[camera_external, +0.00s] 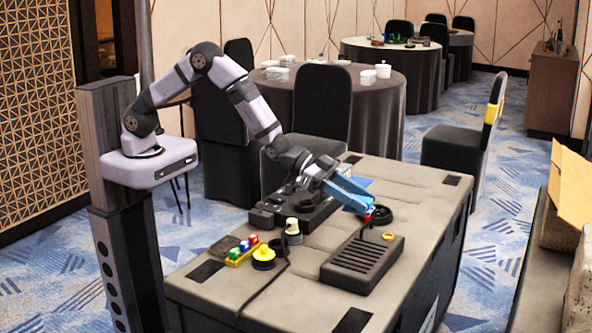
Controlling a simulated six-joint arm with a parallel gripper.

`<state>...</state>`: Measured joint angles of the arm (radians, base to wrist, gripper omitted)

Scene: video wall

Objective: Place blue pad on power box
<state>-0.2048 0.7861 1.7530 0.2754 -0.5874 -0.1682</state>
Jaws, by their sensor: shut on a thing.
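My gripper (328,176) is over the far part of the grey table-like case, with its jaws shut on the blue pad (349,194). The pad is tilted, sloping down to the right from the jaws. Its lower end is close to a red item and a black ring. I cannot tell whether it touches them. The fingertips are small and partly hidden by the pad. A black slatted box (362,264), which may be the power box, lies flat on the near right part of the case, apart from the pad. A small orange ring lies on its far right corner.
A black unit (292,205) sits left of the pad, below my gripper. A dark cable runs across the case (215,299). The near right surface is mostly clear.

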